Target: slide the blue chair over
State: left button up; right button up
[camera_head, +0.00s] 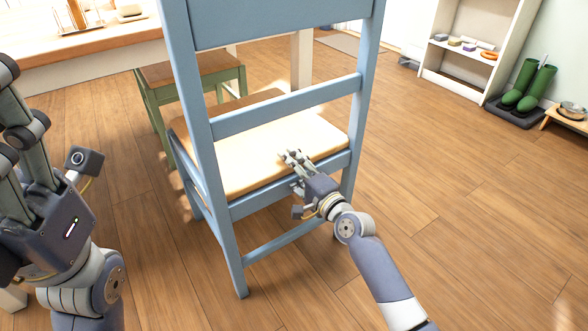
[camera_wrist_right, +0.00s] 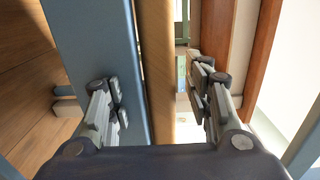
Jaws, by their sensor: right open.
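The blue chair (camera_head: 286,121) stands upright in the middle of the head view, its slatted back towards me and its pale wooden seat beyond. My right gripper (camera_head: 293,161) is open at the rear edge of the seat, below the lower back slat. In the right wrist view, the gripper (camera_wrist_right: 160,98) has its fingers apart, with a blue chair part (camera_wrist_right: 100,45) and a wooden edge (camera_wrist_right: 157,60) beyond and between them. I cannot tell whether they touch. My left gripper (camera_head: 40,190) is at the left, away from the chair; its fingertips are hard to read.
A green stool or chair with a brown top (camera_head: 190,70) stands just behind the blue chair, by a wooden table (camera_head: 90,45). A white shelf (camera_head: 470,60), green boots (camera_head: 529,84) and a low stand with bowls (camera_head: 572,118) are at the right. The wooden floor on the right is clear.

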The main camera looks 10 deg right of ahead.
grip_shut()
jog(key=shift+f, duration=0.35)
dwell(0.4)
